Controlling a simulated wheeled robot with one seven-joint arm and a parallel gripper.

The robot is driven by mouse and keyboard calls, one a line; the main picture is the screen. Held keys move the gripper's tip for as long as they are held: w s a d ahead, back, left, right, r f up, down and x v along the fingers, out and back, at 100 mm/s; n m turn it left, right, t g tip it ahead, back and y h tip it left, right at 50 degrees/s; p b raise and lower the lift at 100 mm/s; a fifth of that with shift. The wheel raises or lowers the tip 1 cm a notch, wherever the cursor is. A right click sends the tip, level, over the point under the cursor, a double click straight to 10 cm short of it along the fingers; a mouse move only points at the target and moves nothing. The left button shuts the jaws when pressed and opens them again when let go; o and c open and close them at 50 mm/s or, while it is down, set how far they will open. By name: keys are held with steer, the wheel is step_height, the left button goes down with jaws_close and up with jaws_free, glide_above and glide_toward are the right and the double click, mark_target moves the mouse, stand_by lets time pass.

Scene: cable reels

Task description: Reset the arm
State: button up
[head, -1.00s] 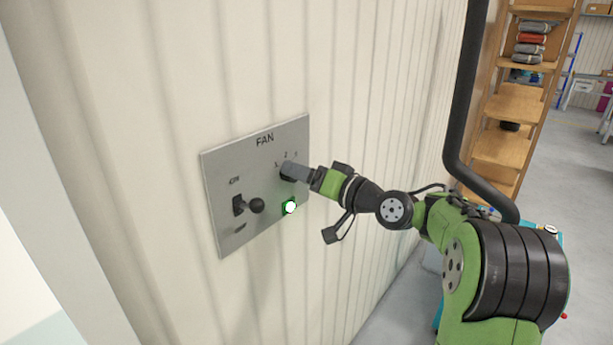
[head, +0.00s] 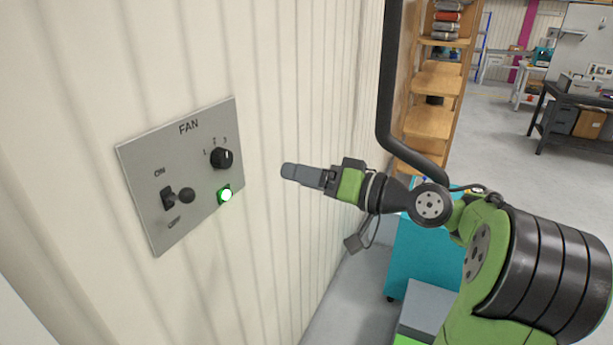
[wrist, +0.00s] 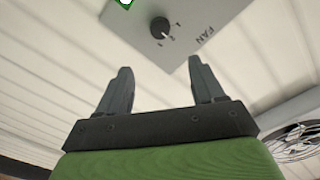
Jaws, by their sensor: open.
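My gripper (head: 286,171) is in front of the ribbed wall, to the right of the fan panel and apart from it. In the wrist view its two fingers (wrist: 160,85) stand apart with nothing between them. The grey FAN panel (head: 160,222) carries a black rotary knob (head: 221,158) with marks 1, 2 and 3. Below the knob a green light (head: 226,195) is lit. A black toggle lever (head: 185,195) sits between the ON and OFF labels. The knob also shows in the wrist view (wrist: 160,27), beyond the fingertips.
A black pipe (head: 391,90) runs down the wall behind my arm. A wooden shelf (head: 432,120) stands beyond it. A teal cabinet (head: 420,262) stands on the floor below my arm. A round wire-guarded fan (wrist: 300,142) shows at the wrist view's right edge.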

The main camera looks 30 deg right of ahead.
stand_by(0.5)
steer(key=s+a+f+n+g+h, duration=0.1)
steer(key=s+a+f+g+h, duration=0.2)
steer(key=a+f, duration=0.3)
steer(key=s+a+f+n+g+h, duration=0.1)
steer(key=s+a+f+g+h, duration=0.15)
steer(key=a+f+g, duration=0.4)
steer(key=s+d+f+h, duration=0.1)
steer(key=s+h, duration=0.1)
steer(key=s, duration=0.6)
steer(key=s+d+f+m+h, duration=0.1)
steer(key=s+d+h, duration=0.1)
steer(key=s, duration=0.6)
steer(key=shift+s+f+t, duration=0.2)
steer(key=shift+s+t, duration=0.05)
steer(key=shift+t, duration=0.1)
steer(key=shift+h, duration=0.25)
